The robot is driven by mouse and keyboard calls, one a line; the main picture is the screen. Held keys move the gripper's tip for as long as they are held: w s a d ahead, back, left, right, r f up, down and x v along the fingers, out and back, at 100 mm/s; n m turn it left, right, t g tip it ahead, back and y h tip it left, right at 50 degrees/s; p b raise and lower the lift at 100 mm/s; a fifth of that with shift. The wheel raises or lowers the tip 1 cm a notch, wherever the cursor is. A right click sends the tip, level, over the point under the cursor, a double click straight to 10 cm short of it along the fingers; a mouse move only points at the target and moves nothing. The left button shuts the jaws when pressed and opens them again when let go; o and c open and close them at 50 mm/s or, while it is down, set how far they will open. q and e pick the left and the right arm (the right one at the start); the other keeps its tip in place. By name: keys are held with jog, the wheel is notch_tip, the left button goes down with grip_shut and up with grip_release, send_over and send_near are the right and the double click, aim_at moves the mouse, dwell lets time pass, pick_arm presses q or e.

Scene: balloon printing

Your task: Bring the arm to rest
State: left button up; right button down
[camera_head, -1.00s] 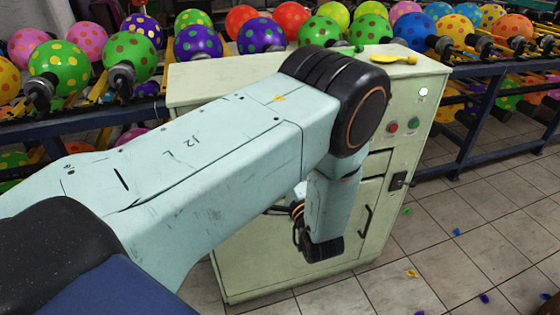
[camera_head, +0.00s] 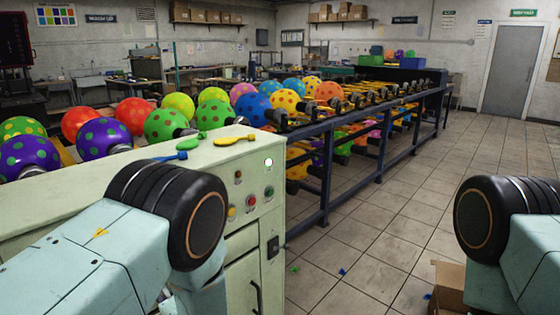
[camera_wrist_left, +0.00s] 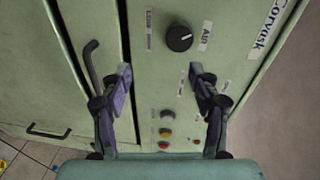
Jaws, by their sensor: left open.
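My left arm (camera_head: 120,240) comes in from the left in the head view, its black elbow joint in front of the pale green cabinet (camera_head: 240,160). Its gripper is hidden below the picture there. In the left wrist view my left gripper (camera_wrist_left: 160,85) is open, its two fingers apart with nothing between them. Beyond them is the cabinet's front panel, with a black knob (camera_wrist_left: 179,37) and several small buttons. My right arm (camera_head: 510,235) shows at the right edge of the head view; its gripper is not in view.
Yellow, green and blue balloons (camera_head: 235,140) lie flat on the cabinet top. A rack (camera_head: 325,175) of dotted inflated balloons runs behind it. A cardboard box (camera_head: 447,283) stands beside my right arm. The tiled floor (camera_head: 400,215) between rack and right arm is mostly clear.

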pick_arm(q)
jog(key=s+d+f+n+g+h, duration=0.2)
jog(key=s+f+n+g+h, duration=0.15)
jog(key=s+f, duration=0.35)
jog(key=s+d+f+n+g+h, duration=0.2)
jog(key=s+f+h, duration=0.3)
jog(key=s+f, duration=0.25)
jog(key=s+d+f+n+g+h, duration=0.1)
jog(key=s+g, duration=0.5)
jog(key=s, duration=1.5)
jog(key=d+n+h, duration=0.1)
jog(key=n+h, duration=0.1)
jog(key=h, duration=0.1)
jog(key=shift+s+d+f+b, duration=0.15)
jog(key=shift+d+f+b, duration=0.05)
jog(key=shift+f+b, duration=0.2)
